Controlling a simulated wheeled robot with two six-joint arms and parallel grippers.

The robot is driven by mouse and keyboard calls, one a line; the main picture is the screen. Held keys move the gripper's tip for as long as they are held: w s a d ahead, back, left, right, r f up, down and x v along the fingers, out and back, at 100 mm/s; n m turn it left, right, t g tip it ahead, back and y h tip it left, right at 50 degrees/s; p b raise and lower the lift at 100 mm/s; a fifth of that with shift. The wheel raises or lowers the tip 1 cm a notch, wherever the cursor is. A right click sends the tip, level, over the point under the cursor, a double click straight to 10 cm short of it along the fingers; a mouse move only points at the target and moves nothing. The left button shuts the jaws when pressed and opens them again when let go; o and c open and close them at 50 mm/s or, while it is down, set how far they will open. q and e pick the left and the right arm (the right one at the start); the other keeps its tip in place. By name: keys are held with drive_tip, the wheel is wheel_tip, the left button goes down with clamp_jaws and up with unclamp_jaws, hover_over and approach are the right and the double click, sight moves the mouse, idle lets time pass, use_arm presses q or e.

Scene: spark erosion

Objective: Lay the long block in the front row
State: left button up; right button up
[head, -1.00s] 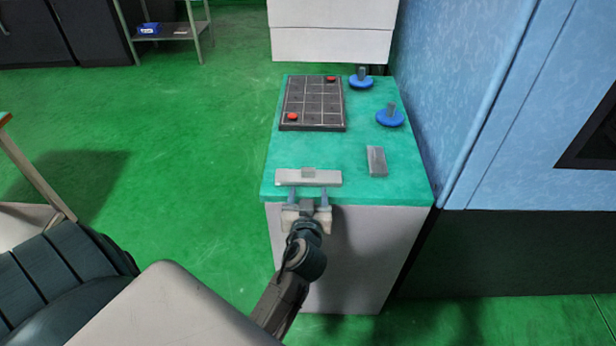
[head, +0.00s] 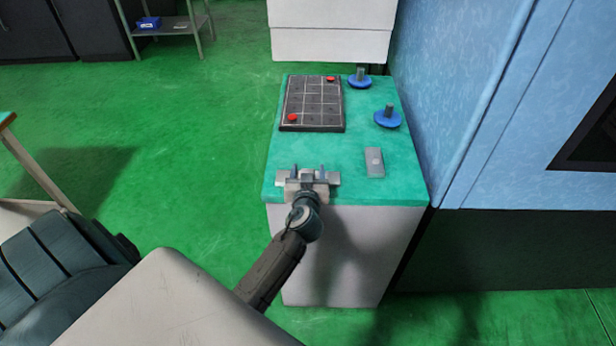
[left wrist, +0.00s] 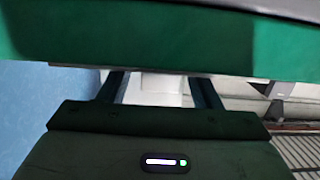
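The long block, a pale grey bar (head: 334,179) with a small raised knob in its middle, lies crosswise near the front edge of the teal bench top. My left gripper (head: 308,170) is over it from the front, with its two fingers apart on either side of the knob. In the left wrist view the pale knob (left wrist: 162,88) shows between the fingers, with a gap on each side. A dark gridded board (head: 312,105) lies farther back, with one red disc (head: 292,118) at its front left and another (head: 330,79) at its back right. My right gripper is not seen.
A shorter grey block (head: 374,165) lies right of the long block. Two blue discs with grey posts, one nearer (head: 388,120) and one farther (head: 359,81), stand along the bench's right side. A blue cabinet wall (head: 480,100) rises at the right. Bench surface between board and bar is clear.

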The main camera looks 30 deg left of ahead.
use_arm(q)
clamp_jaws()
